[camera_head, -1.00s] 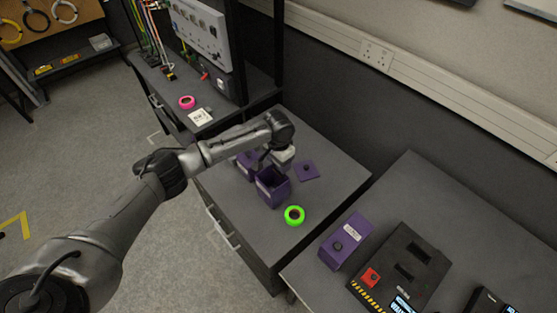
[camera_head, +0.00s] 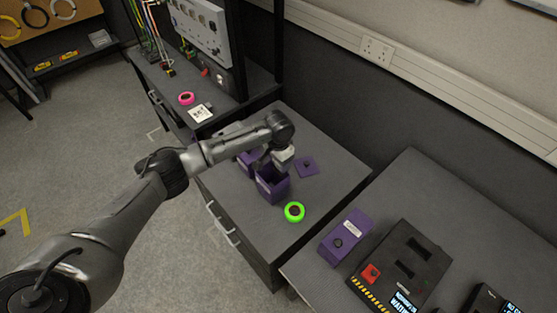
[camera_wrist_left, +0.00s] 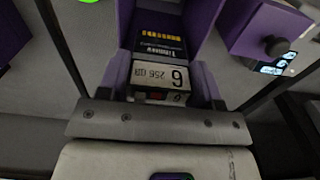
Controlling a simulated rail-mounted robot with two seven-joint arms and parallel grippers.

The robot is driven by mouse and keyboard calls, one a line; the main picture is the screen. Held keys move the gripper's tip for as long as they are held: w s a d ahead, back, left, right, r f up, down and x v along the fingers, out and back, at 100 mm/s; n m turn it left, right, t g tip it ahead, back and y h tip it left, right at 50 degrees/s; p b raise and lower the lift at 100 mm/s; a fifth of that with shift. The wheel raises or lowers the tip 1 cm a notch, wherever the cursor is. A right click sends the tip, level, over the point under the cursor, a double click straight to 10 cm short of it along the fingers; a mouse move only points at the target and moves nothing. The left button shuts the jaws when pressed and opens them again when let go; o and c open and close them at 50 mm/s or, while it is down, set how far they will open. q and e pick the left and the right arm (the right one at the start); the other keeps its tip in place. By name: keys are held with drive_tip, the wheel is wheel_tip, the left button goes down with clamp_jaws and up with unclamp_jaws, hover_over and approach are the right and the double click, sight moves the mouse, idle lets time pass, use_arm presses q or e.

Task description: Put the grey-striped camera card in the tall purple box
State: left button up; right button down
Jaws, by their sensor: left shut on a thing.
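My left gripper (camera_head: 270,166) is at the open purple box (camera_head: 272,188) on the middle bench, pointing down over its mouth. In the left wrist view it is shut on a camera card (camera_wrist_left: 160,76), which has a white label reading 256 GB and 6 and a dark part with yellow lettering. Grey stripes cannot be made out. Purple box walls (camera_wrist_left: 205,22) show around and beyond the card; I cannot tell how far inside it is. A second purple box (camera_head: 246,162) is partly hidden behind the gripper. My right gripper is not in view.
A purple lid (camera_head: 307,167) and a green tape ring (camera_head: 294,212) lie on the middle bench. A closed purple box with a knob (camera_head: 346,237) and a black device (camera_head: 402,265) stand on the right bench. A pink ring (camera_head: 186,98) lies on the far bench.

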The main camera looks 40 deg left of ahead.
use_arm(q)
drive_tip(key=shift+f, duration=0.25)
drive_tip(key=shift+f, duration=0.35)
drive_tip(key=shift+f, duration=0.55)
drive_tip(key=o, duration=1)
drive_tip(key=shift+c, duration=1.2)
drive_tip(key=shift+r, duration=0.1)
